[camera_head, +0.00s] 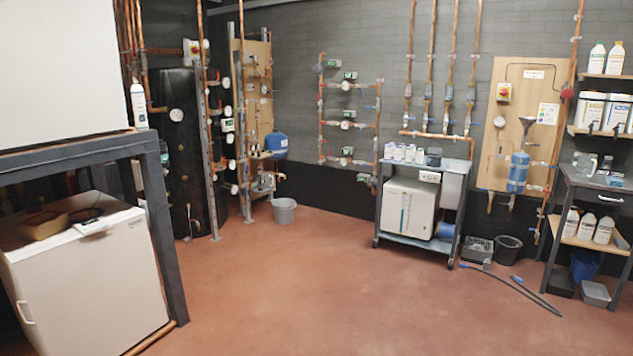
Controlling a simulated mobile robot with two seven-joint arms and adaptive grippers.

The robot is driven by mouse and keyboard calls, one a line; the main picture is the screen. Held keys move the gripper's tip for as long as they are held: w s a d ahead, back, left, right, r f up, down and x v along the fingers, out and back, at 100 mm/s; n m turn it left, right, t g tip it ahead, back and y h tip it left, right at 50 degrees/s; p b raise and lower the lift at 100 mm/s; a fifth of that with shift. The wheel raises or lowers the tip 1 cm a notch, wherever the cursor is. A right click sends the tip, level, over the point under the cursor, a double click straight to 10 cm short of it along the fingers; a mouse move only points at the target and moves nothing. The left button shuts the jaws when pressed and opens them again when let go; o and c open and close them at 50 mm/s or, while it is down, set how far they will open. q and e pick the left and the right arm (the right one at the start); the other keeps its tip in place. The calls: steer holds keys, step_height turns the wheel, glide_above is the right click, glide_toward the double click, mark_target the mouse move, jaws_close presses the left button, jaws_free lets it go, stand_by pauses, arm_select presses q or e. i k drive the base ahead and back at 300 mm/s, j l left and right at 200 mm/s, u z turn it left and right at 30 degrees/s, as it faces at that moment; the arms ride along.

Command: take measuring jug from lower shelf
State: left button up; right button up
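I cannot clearly pick out a measuring jug. At the right, a dark workbench (590,183) has clear containers (585,163) on its top, too small to tell if one is a jug. Its lower wooden shelf (580,241) holds several white bottles (603,230) with dark labels. Above the bench, a lower wall shelf (598,133) carries white labelled tubs (590,110), and an upper wall shelf (604,76) carries white bottles (597,58). Neither of my grippers is in view.
A wheeled cart (405,238) with a white box unit stands at centre right. Hoses (525,290), a black bin (508,247) and a grey crate (478,248) lie between cart and bench. A white cabinet (90,275) under a dark frame is at left. The middle floor is clear.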

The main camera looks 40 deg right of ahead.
mark_target(268, 177)
steer(key=z, duration=1.2)
steer(key=i+z, duration=0.1)
steer(key=i, duration=5.35)
